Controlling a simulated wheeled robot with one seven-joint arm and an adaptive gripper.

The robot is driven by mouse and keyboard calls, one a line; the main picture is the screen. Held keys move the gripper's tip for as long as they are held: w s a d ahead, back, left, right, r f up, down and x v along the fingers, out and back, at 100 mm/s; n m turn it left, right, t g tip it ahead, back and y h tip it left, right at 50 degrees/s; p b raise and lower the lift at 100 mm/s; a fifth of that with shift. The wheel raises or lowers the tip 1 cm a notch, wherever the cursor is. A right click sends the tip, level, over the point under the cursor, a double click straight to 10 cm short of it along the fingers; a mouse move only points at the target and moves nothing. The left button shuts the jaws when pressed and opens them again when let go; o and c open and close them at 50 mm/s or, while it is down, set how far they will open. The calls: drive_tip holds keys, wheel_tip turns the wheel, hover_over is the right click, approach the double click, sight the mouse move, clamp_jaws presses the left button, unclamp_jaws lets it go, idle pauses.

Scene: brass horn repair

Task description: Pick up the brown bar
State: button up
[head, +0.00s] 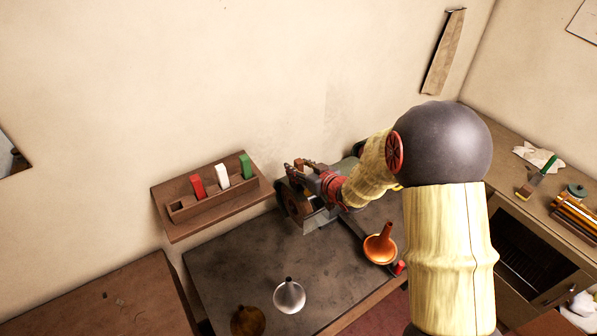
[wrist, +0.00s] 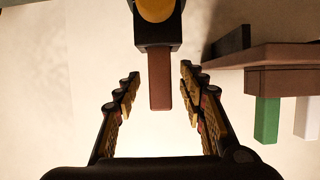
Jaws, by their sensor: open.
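The brown bar (wrist: 160,82) shows in the wrist view, extending from a dark holder with a yellow round part (wrist: 156,8). My gripper (wrist: 160,92) is open, with one finger on each side of the bar. Gaps show between the bar and both fingers, so it does not appear gripped. In the head view my gripper (head: 299,167) is above the bench machine (head: 297,204), near its top. The bar is hard to tell apart from the gripper there.
A brown wall rack (head: 212,212) holds red (head: 197,187), white (head: 222,176) and green (head: 246,166) bars left of my gripper. An orange funnel (head: 380,245), a silver funnel (head: 289,296) and a brown round item (head: 247,321) stand on the dark bench (head: 235,265). The bench's middle is clear.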

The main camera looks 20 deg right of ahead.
drive_tip(key=shift+w+f, duration=0.1)
drive_tip(key=shift+w, duration=0.05)
drive_tip(key=shift+c, duration=0.9)
clamp_jaws()
